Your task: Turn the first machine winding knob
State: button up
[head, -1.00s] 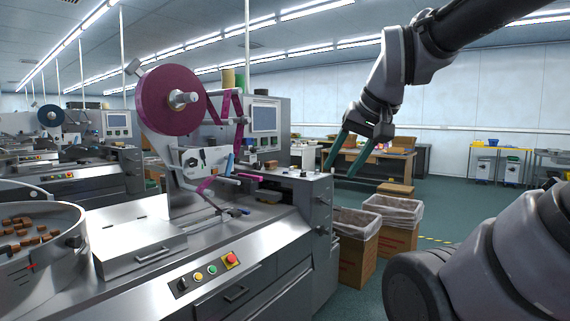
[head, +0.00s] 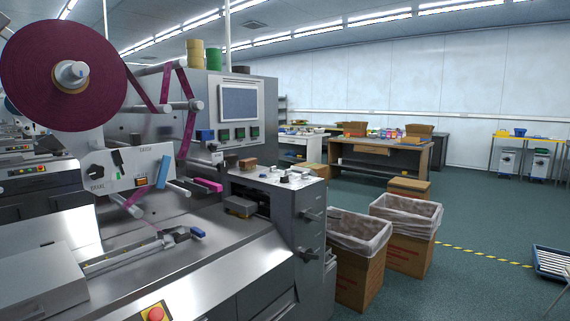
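The nearest wrapping machine (head: 230,220) fills the left and middle of the head view. It carries a large dark-red film reel (head: 35,75) and a white panel (head: 130,165) with a black knob (head: 97,172) and small lettering. Two dark knobs or handles stick out of its right end face, an upper one (head: 312,215) and a lower one (head: 305,253). A small black knob (head: 284,178) stands on the top of the right end. I cannot tell which is the winding knob. My gripper is not in view.
Two lined cardboard bins, one nearer (head: 355,260) and one farther (head: 410,240), stand on the floor just right of the machine. A wooden workbench (head: 385,155) is behind them. Green floor (head: 460,280) is open at the right, with a blue-edged tray (head: 552,263) at the edge.

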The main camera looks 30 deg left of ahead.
aim_at(222, 166)
jog(key=i+l+z, duration=0.1)
jog(key=i, duration=0.7)
jog(key=i+u, duration=0.35)
jog(key=u, duration=0.15)
jog(key=i+l+u, duration=0.1)
jog(key=i+u, duration=0.2)
jog(key=u, duration=0.15)
jog(key=i+u, duration=0.25)
jog(key=u, duration=0.2)
jog(key=i+l+u, duration=0.15)
jog(key=i+u, duration=0.15)
jog(key=u, duration=0.15)
jog(key=i+l+u, duration=0.2)
jog(key=u, duration=0.25)
